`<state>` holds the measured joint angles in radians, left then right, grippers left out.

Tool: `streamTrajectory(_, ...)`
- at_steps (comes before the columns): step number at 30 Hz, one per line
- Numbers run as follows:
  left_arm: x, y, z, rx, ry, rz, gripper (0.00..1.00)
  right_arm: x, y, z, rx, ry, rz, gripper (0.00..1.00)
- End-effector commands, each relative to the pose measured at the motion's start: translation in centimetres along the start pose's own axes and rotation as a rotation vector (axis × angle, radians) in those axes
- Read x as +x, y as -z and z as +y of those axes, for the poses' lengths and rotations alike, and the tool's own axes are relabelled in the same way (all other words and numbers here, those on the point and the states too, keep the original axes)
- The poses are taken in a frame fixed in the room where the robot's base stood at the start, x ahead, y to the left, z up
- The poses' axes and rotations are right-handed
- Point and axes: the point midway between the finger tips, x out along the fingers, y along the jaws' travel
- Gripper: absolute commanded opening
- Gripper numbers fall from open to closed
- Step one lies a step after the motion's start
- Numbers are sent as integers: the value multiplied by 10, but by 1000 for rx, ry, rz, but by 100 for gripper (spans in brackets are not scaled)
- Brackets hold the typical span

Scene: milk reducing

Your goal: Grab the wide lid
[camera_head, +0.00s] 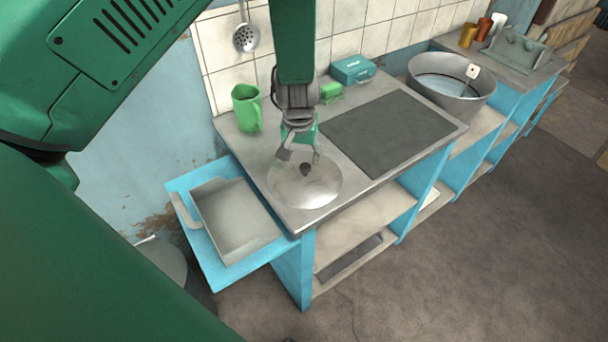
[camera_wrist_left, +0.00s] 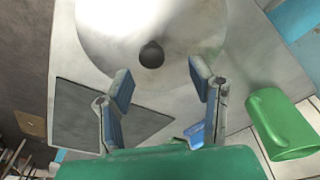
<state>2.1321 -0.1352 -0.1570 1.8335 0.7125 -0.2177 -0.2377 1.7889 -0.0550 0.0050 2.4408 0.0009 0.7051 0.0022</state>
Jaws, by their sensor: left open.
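The wide lid (camera_head: 318,187) is a round, shiny metal disc with a dark knob, lying on the left end of the grey counter. In the left wrist view the lid (camera_wrist_left: 185,38) fills the top, and its dark knob (camera_wrist_left: 151,54) sits roughly between the fingers and beyond their tips. My left gripper (camera_head: 300,157) is over the lid, pointing down, with its tips close to the knob. In the left wrist view the gripper (camera_wrist_left: 160,77) is open with nothing between its fingers. I cannot tell whether it touches the lid. My right gripper is not in view.
A green jug (camera_head: 246,108) stands behind the lid, near the wall. A dark cooking plate (camera_head: 390,130) lies to the right. A metal tray (camera_head: 232,222) sits on a lower blue shelf at left. A green block (camera_head: 331,92) and a teal box (camera_head: 353,70) stand behind.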

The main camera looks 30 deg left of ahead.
Motion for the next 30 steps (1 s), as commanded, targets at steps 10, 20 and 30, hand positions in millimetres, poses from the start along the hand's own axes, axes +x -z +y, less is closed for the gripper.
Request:
streamTrajectory(10,44,-2,6,5,5,1,49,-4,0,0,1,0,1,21)
streamTrajectory(20,51,0,1,3,-1,1,42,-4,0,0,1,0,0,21)
streamTrajectory(30,51,0,3,3,3,1,0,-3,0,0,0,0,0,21)
